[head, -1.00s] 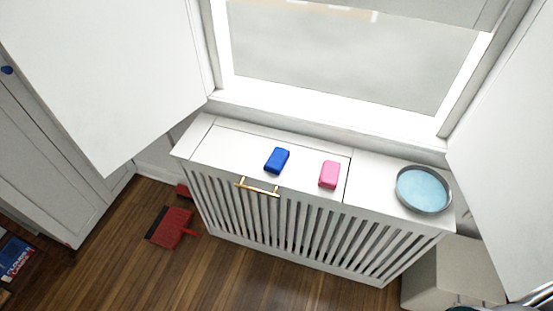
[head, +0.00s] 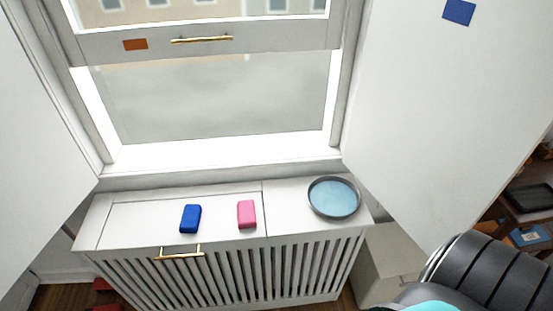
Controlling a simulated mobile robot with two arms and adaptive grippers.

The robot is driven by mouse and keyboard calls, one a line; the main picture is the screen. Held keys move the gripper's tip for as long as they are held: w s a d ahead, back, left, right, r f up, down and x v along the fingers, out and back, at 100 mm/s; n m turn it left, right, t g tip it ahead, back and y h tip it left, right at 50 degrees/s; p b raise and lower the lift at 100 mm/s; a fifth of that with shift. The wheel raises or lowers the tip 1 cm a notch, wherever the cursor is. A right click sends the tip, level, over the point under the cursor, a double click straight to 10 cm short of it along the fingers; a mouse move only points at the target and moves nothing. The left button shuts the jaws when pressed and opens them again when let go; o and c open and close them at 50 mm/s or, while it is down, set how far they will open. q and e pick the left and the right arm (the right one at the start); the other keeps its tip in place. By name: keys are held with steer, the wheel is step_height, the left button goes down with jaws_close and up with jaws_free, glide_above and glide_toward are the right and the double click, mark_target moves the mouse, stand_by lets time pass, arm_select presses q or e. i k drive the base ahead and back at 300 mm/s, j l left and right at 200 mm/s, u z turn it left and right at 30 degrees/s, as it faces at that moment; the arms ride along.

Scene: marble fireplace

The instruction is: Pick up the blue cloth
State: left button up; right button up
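The blue cloth (head: 190,218) is a small folded block lying on the white top of the slatted cabinet (head: 140,223), below the window. A pink cloth (head: 247,214) of similar shape lies to its right, apart from it. Neither of my grippers shows. A dark, ribbed part of my own body with a teal patch fills the lower right corner, well away from the blue cloth.
A round grey-rimmed dish (head: 334,213) with a light blue inside stands at the cabinet's right end. A brass handle (head: 180,254) sits at the front edge. White panels flank the window on both sides. A shelf (head: 525,206) is at far right.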

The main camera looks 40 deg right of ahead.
mark_target(190, 219)
steer(key=i+l+u, duration=0.1)
steer(key=l+u, duration=0.6)
steer(key=u, duration=0.15)
steer(key=l+u, duration=0.45)
